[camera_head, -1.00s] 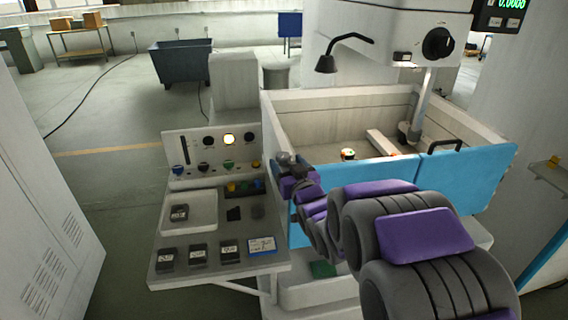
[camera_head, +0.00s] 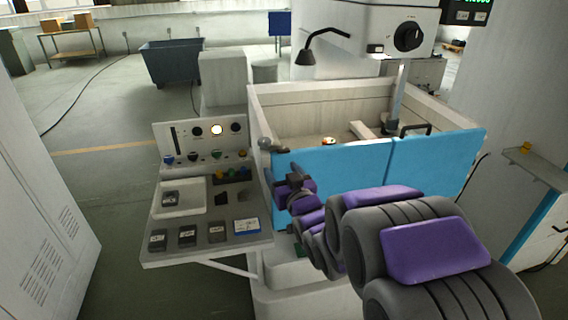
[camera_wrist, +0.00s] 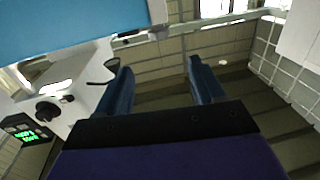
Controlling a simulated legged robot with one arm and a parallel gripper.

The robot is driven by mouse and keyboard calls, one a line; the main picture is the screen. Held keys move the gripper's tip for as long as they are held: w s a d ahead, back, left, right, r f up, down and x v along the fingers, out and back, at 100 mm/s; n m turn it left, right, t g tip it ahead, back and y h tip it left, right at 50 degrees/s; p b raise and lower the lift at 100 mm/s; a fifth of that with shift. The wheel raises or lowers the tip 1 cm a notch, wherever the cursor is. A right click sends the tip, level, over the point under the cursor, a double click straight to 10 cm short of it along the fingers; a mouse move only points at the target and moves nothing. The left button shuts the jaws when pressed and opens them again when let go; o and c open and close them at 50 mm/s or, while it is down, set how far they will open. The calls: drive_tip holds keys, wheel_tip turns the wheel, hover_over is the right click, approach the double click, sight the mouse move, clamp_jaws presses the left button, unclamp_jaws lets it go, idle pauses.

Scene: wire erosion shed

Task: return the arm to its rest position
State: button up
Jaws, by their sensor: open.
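My arm, grey with purple pads, reaches from the lower right toward the machine in the head view. My gripper (camera_head: 294,178) is at its far end, in front of the blue panel (camera_head: 340,172) of the machine's tank and to the right of the control shelf. In the wrist view my gripper (camera_wrist: 160,82) shows two dark blue fingers set wide apart with nothing between them. The fingertips are too small to make out in the head view.
The grey shelf (camera_head: 222,258) with several dark blocks stands left of my arm. The machine head (camera_head: 372,30) hangs above the tank (camera_head: 300,103). A white cabinet (camera_head: 40,200) is at left. Open floor (camera_head: 110,175) lies between cabinet and shelf.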

drive_tip(key=s+d+f+m+g+h, duration=0.2)
drive_tip(key=s+d+f+g+h, duration=0.15)
drive_tip(key=s+d, duration=0.35)
drive_tip(key=s+d+f+m+g+h, duration=0.1)
drive_tip(key=s+d+f+g+h, duration=0.25)
drive_tip(key=s+d, duration=0.3)
drive_tip(key=s+d+m+g, duration=0.1)
drive_tip(key=s+g, duration=0.4)
drive_tip(key=s, duration=1)
drive_tip(key=s+d+f+g, duration=0.1)
drive_tip(key=s+d+g, duration=0.2)
drive_tip(key=s, duration=1.3)
drive_tip(key=g, duration=0.3)
drive_tip(key=shift+s+m, duration=0.2)
drive_tip(key=shift+m, duration=0.2)
drive_tip(key=shift+d, duration=0.1)
drive_tip(key=shift+c, duration=0.4)
